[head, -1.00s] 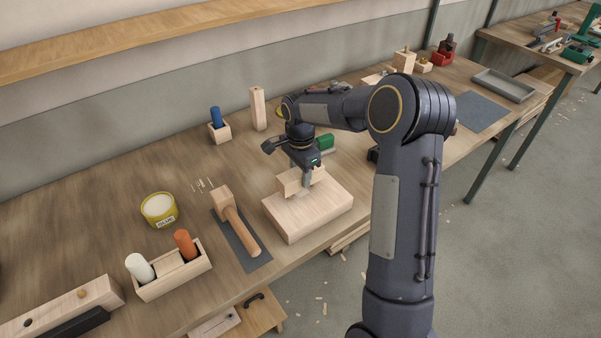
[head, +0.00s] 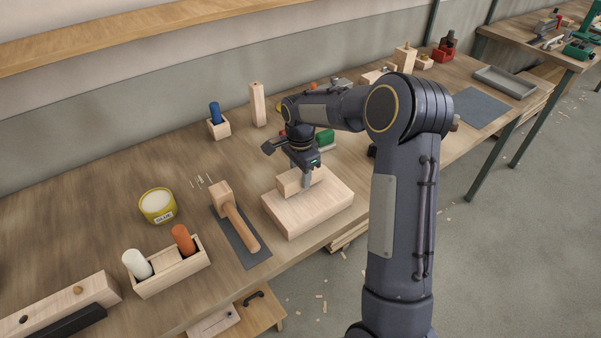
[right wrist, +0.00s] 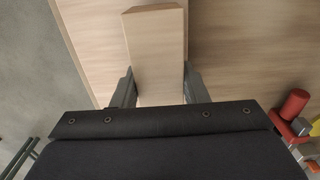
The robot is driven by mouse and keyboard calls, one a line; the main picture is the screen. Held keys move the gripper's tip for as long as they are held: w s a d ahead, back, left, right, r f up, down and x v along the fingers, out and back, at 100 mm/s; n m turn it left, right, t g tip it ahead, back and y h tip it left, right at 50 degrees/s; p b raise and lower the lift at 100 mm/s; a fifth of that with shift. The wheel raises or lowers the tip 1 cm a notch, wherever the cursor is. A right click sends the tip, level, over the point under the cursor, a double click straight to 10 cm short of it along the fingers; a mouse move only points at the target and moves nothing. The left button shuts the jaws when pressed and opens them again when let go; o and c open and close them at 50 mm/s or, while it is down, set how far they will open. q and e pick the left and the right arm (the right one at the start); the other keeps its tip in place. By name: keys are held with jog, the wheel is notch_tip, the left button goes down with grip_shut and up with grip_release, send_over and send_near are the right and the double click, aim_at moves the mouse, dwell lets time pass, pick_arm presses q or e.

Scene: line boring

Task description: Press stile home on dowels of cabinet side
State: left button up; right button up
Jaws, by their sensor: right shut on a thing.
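A short pale wooden block, seemingly the stile (head: 290,183), is in my right gripper (head: 304,185). It also shows in the right wrist view (right wrist: 157,50), between the two fingers of the gripper (right wrist: 160,88). It is above or on a thick pale board, seemingly the cabinet side (head: 325,210), which lies flat near the bench's front edge. I cannot tell if the two touch. No dowels show between them; that side is hidden. My left gripper is not in view.
A wooden mallet (head: 235,222) lies on a dark mat left of the board. A yellow-rimmed pot (head: 157,207) and a wooden box (head: 168,278) with white and orange bottles stand farther left. A green object (head: 325,137) is behind my wrist. The bench between pot and wall is mostly clear.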

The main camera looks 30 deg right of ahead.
jog(key=shift+f, duration=0.25)
jog(key=o, duration=1.2)
jog(key=shift+c, duration=0.2)
jog(key=shift+r, duration=0.1)
jog(key=shift+r+p, duration=2.8)
jog(key=shift+r, duration=1.2)
